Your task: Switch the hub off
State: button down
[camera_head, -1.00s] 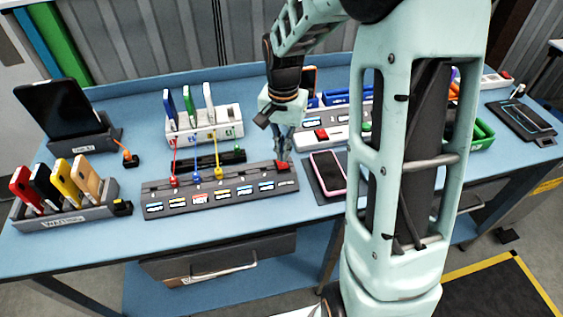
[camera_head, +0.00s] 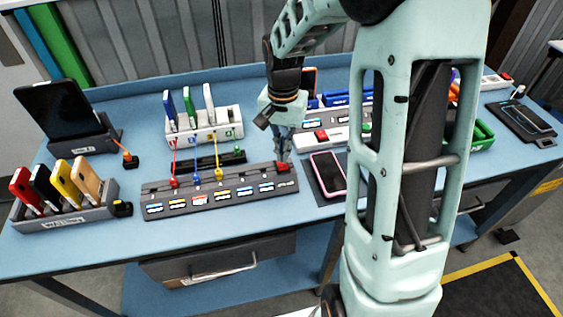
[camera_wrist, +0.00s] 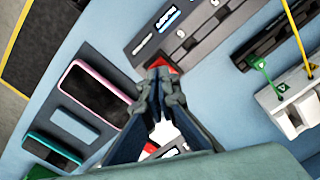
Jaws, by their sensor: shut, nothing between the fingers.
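The hub (camera_head: 220,198) is a long dark grey strip on the blue table, with several labelled ports along its front and red, blue and yellow plugs in it. A red switch (camera_head: 283,167) sits at its right end. In the wrist view the red switch (camera_wrist: 158,64) shows just past the fingertips. My gripper (camera_head: 283,157) is shut and empty, pointing down at the switch. Its fingertips (camera_wrist: 158,76) are at or just above the switch and partly hide it; I cannot tell whether they touch. The switch position is not clear.
A pink-edged phone (camera_head: 328,173) lies right of the hub. Behind it is another strip with a red switch (camera_head: 321,134). A white charger rack (camera_head: 203,136) stands behind the hub, with cables running to it. A phone rack (camera_head: 75,212) is at left.

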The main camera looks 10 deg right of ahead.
aim_at(283, 165)
jog(key=shift+f+b, duration=1.05)
jog(key=shift+f, duration=0.35)
dwell(0.6)
jog(key=shift+r, duration=0.15)
jog(key=shift+r+p, duration=2.55)
jog(key=shift+r, duration=0.9)
